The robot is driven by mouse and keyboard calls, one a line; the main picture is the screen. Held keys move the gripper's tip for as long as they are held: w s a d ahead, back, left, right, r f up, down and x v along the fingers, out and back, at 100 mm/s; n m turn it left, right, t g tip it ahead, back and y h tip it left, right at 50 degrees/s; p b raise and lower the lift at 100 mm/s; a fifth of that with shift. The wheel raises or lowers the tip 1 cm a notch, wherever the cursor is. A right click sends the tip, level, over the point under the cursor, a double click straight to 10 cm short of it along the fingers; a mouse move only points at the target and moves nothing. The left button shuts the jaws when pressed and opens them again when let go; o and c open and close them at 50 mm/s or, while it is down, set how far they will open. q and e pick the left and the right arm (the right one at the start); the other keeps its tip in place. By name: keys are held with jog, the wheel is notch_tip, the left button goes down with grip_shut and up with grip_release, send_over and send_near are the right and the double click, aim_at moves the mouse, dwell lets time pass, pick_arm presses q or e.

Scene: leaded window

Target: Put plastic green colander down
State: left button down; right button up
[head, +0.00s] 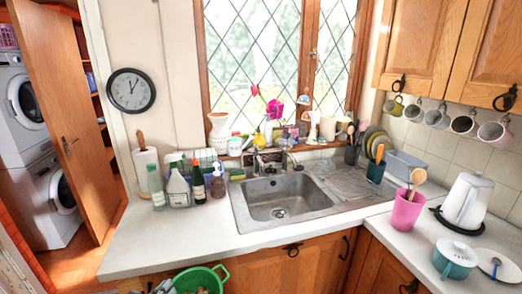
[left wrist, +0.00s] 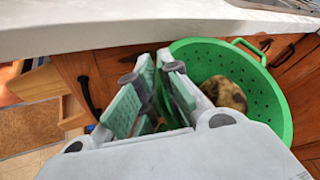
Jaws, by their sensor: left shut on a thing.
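The green plastic colander (head: 190,274) shows at the bottom edge of the head view, in front of the counter's front edge and cut off by the frame. In the left wrist view the colander (left wrist: 232,63) is round with holes and has a loop handle on its far side. Something brown and mottled (left wrist: 226,94) lies inside it. My left gripper (left wrist: 158,75) is shut on the colander's near rim; the exact contact is partly hidden by the fingers. In the head view this gripper (head: 160,287) barely shows at the bottom edge. My right gripper is out of view.
The white countertop (head: 180,237) is clear left of the sink (head: 280,197). Bottles (head: 178,187) and a paper towel roll (head: 148,172) stand at its back. A pink cup (head: 407,210), kettle (head: 467,200) and teal pot (head: 455,260) stand at the right. Cabinet doors (head: 265,273) are below.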

aim_at(187, 293)
pick_arm(q)
jog(key=shift+d, duration=0.6)
jog(key=shift+d+f+n+y, duration=0.1)
jog(key=shift+d+n+y, duration=0.25)
jog(key=shift+d, duration=0.25)
jog(key=shift+d+n+y, duration=0.45)
jog(key=shift+d, duration=1)
jog(key=shift+d+y, duration=0.4)
jog(key=shift+d, duration=0.4)
jog(key=shift+d+n, duration=0.25)
jog(key=shift+n, duration=0.05)
jog(key=shift+d+r, duration=0.15)
jog(key=shift+r, duration=0.05)
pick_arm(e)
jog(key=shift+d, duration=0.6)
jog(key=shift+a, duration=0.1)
